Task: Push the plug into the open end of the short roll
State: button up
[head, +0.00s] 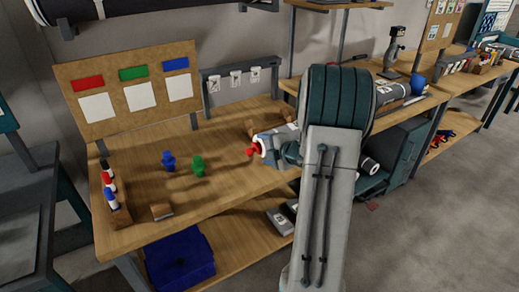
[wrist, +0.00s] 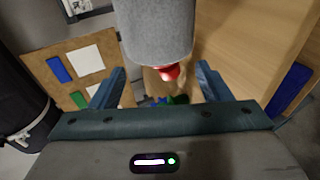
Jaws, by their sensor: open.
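The short grey roll (wrist: 155,30) comes down from the top of the wrist view.
A blue plug (head: 168,161) and a green plug (head: 198,165) stand on the wooden bench (head: 235,190). Small bottles (head: 108,185) line its left edge, near a wooden block (head: 161,211). A board with coloured labels (head: 130,90) stands behind. The bench's front middle is clear.

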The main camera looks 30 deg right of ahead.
jog(key=v, duration=0.9)
